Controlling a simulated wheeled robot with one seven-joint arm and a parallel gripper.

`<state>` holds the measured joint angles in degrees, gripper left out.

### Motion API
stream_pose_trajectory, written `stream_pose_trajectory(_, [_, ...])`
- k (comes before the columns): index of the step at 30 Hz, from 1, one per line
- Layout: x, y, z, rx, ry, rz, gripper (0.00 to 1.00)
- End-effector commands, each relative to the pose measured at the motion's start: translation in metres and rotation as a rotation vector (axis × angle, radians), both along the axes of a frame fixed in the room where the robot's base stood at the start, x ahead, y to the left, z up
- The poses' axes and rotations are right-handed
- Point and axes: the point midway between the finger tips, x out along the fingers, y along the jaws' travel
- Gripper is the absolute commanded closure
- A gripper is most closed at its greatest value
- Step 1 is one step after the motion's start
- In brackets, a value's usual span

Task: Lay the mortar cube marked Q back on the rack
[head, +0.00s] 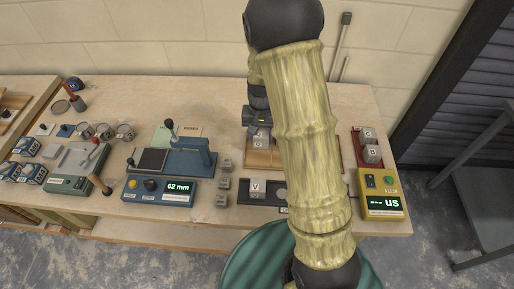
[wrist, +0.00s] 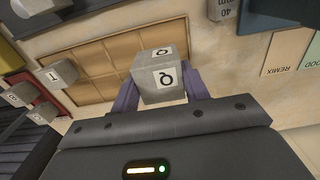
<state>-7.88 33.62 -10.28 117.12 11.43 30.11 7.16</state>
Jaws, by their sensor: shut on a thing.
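The grey mortar cube marked Q (wrist: 166,78) is between the two purple fingers of my gripper (wrist: 160,88) in the wrist view, with Q labels on two faces. My gripper (head: 258,112) is shut on it and points down in the head view, where the cube (head: 260,136) shows just below the jaws. The rack is a wooden tray with shallow square compartments (wrist: 112,50); the cube appears over its edge area, and the gap beneath is hard to judge. In the head view the rack (head: 262,160) is partly hidden by my arm. A cube marked I (wrist: 63,73) sits on the rack.
A cube marked V (head: 258,188) sits on a dark tray in front of the rack. A red stand (head: 358,150) with lettered cubes and a yellow tester (head: 382,205) are at right. A blue device (head: 160,189) reading 62 mm and small grey blocks (head: 223,183) are left.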

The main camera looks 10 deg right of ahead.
Motion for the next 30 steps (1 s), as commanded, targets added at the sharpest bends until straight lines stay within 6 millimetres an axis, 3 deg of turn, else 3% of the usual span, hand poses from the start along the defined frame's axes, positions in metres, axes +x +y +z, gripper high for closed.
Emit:
stream_pose_trajectory(14, [-0.001,-0.001,0.001,0.000,0.001,-0.006,0.85])
stream_pose_trajectory(24, [-0.002,-0.001,-0.047,0.001,0.005,-0.006,0.85])
stream_pose_trajectory(30, [0.000,0.000,-0.057,0.001,0.000,-0.003,0.85])
